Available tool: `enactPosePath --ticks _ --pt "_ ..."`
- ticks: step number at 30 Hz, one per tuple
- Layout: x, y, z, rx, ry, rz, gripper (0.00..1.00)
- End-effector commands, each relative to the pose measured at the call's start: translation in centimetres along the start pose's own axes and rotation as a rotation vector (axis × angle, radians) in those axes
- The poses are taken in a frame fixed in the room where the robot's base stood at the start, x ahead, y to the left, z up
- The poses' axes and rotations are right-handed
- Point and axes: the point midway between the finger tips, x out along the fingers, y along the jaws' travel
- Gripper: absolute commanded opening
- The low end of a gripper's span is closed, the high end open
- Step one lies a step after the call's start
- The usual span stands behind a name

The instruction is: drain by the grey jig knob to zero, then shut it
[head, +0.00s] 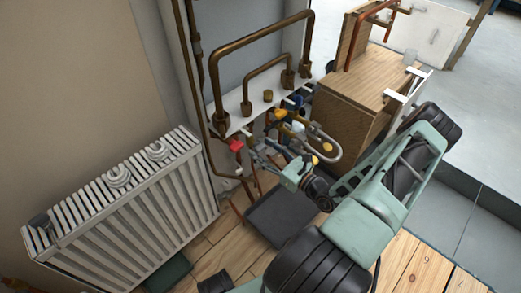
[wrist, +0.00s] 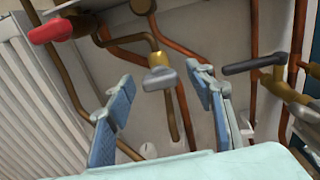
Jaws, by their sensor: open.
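A grey knob (wrist: 160,78) sits on a brass valve body in the wrist view, on a bent brass pipe. It looks like the grey jig knob. My gripper (wrist: 163,82) is open, with one blue-padded finger on each side of the knob's position in the picture. The fingers appear apart from it, with nothing between them in their grasp. In the head view my gripper (head: 270,154) reaches in among the valves below the copper pipes. I cannot pick out the grey knob there. No gauge reading is legible.
A red handle (wrist: 50,31) is at the upper left of the wrist view, and a dark lever (wrist: 250,66) is to the right. A white radiator (head: 125,215) stands left. A wooden cabinet (head: 345,120) stands behind my arm. A dark grey mat or tray (head: 280,215) lies below.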

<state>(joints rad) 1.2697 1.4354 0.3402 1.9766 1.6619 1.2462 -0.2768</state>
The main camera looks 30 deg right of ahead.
Motion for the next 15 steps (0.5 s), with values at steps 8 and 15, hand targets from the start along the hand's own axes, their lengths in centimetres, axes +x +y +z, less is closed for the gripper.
enactPosePath --ticks 8,15 --pt "1.49 0.01 0.02 -0.001 0.000 0.000 0.49" --pt "1.46 0.00 0.03 -0.001 0.000 0.000 0.44"
